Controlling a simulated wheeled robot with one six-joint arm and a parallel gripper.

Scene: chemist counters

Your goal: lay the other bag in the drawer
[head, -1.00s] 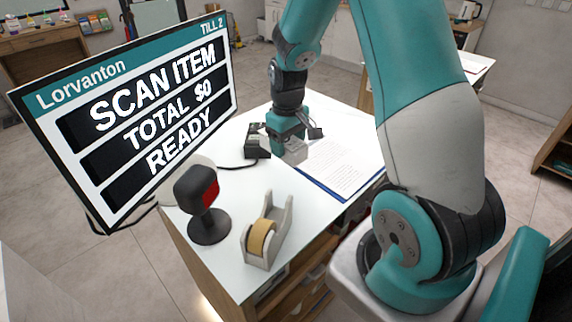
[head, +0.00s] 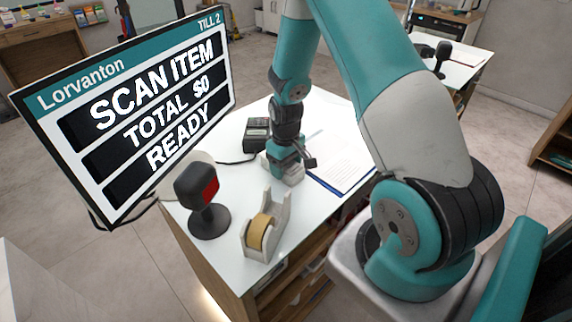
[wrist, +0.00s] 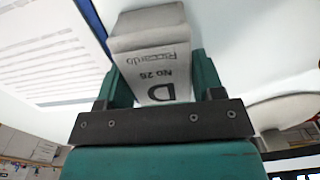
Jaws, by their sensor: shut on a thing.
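My gripper (head: 284,168) is low over the white counter top (head: 225,150), between the tape dispenser and the clipboard. It is shut on a pale grey-white bag (wrist: 150,40), which sits between the two teal fingers in the wrist view. The bag carries dark print, upside down there, with a name, "No 26" and a large "D". In the head view only a small pale part of the bag shows below the fingers. Below the counter edge, brown wooden compartments (head: 300,285) show partly; I cannot tell whether one of them is the drawer. No second bag is identifiable.
The tape dispenser (head: 266,232) and a black scanner with a red face (head: 205,198) stand near the front. A card terminal (head: 257,134) is behind my gripper, the blue clipboard (head: 343,170) to its right. The till screen (head: 130,115) fills the left.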

